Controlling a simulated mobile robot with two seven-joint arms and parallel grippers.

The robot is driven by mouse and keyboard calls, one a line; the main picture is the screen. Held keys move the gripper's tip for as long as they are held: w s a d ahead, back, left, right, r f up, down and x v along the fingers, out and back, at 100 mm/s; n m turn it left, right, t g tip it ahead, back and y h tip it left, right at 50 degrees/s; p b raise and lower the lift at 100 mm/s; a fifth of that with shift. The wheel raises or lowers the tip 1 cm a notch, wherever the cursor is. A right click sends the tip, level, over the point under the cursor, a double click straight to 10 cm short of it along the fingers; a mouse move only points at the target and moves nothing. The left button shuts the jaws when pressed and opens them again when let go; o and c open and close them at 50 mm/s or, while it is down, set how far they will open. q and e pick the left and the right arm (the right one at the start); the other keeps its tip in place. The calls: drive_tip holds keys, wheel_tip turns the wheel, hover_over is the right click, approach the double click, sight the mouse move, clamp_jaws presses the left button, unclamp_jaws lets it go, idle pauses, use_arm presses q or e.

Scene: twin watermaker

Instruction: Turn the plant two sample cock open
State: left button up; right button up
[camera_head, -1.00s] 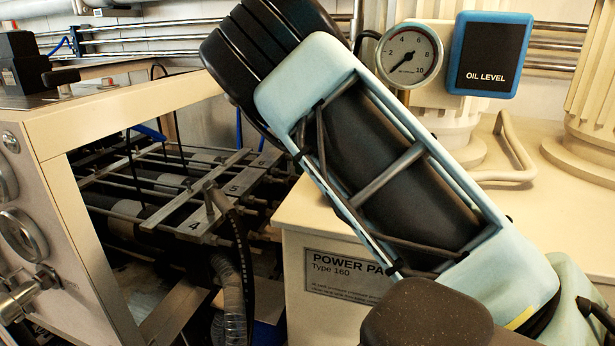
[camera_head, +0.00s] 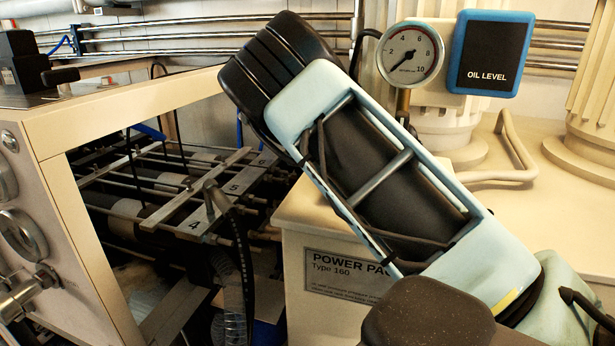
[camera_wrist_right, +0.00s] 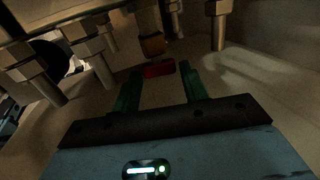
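In the right wrist view my right gripper (camera_wrist_right: 159,71) shows two dark green fingers that stand apart. A small red handle (camera_wrist_right: 157,70) is in line with the gap between the fingertips, at or just beyond them. I cannot tell whether either finger touches it. An orange-brown fitting (camera_wrist_right: 152,45) sits just above the handle; the two look like a small cock. I see no label that says which plant it belongs to. In the head view only my right arm shows and its gripper is hidden. My left gripper is in neither view.
Metal fittings (camera_wrist_right: 95,62) hang at the upper left in the right wrist view, and another (camera_wrist_right: 218,25) at the upper right. In the head view an open-sided cabinet (camera_head: 120,90) stands left, the Power Pack box (camera_head: 300,255) centre, and a pressure gauge (camera_head: 410,55) behind my arm.

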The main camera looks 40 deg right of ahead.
drive_tip(key=c, duration=0.6)
drive_tip(key=shift+s+a+f+t+h, duration=0.15)
drive_tip(key=shift+t+h, duration=0.3)
drive_tip(key=shift+h, duration=0.5)
drive_tip(key=shift+s+a+f+t+h, duration=0.15)
drive_tip(key=shift+t+h, duration=0.3)
drive_tip(key=shift+h, duration=0.5)
drive_tip(key=shift+w+r, duration=0.1)
drive_tip(key=o, duration=1)
drive_tip(key=shift+r, duration=0.1)
